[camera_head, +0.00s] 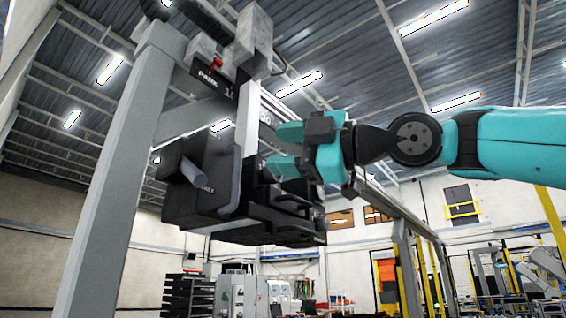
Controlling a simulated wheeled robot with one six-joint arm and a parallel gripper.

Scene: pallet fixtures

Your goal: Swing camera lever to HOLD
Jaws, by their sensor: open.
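A small red knob (216,63), which looks like the end of the camera lever, sits at the upper left of the machine, just above a black label plate (212,82) that reads PARK. The rest of the lever is hard to make out. No HOLD marking is readable. My gripper (278,151) is teal and reaches in from the right, below and to the right of the knob and clear of it. Its two fingers are apart and point left, with nothing seen between them. They overlap the dark machine head in view, so contact cannot be told.
A bulky black machine head (200,200) with a grey cylinder hangs left of and below my gripper. A thick grey post (115,170) stands at the left, and a grey beam runs behind. Open air lies below my arm at the right.

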